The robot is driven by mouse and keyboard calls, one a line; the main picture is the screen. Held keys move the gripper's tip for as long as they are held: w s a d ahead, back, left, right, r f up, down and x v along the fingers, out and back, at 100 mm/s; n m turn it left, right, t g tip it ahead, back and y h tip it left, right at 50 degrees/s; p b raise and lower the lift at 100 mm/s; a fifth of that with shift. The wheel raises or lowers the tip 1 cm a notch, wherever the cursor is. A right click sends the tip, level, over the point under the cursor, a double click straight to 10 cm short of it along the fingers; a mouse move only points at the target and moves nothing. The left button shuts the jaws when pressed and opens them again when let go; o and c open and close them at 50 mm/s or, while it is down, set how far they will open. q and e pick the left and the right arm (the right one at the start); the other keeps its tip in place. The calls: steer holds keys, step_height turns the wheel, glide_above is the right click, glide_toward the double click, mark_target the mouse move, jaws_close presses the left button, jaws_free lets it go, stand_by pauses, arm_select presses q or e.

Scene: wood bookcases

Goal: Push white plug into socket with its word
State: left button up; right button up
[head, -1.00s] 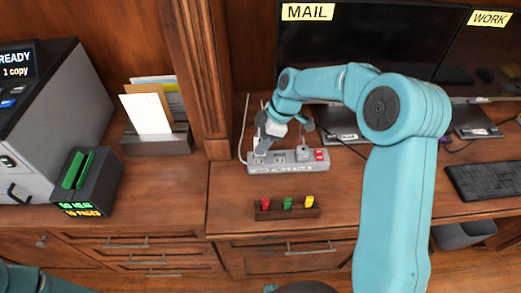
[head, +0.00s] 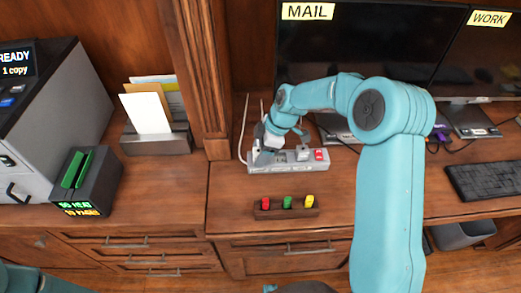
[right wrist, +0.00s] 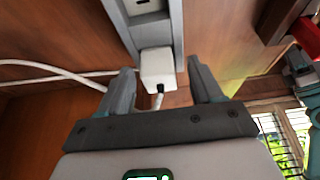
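The grey power strip (head: 290,168) lies on the desk, with labels along its front too small to read. In the right wrist view its end (right wrist: 150,28) shows a white plug (right wrist: 158,68) against the last socket, cord trailing towards my gripper. I cannot tell how deep the plug sits. My right gripper (right wrist: 162,88) is open, its fingers either side of the plug with gaps showing. In the head view the right gripper (head: 262,150) is over the strip's left end and hides the plug. My left gripper is out of view.
A pale block (head: 303,153) and a red switch (head: 320,155) are on the strip's right part. A dark holder (head: 275,214) with red, green and yellow pieces lies in front. Monitors (head: 370,50) stand behind; a wood post (head: 205,80) rises at left.

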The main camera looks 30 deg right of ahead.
steer(key=shift+r+p, duration=0.3)
steer(key=shift+p, duration=0.05)
steer(key=v, duration=1.1)
steer(key=shift+d+r+b, duration=0.2)
steer(key=shift+r+b, duration=0.1)
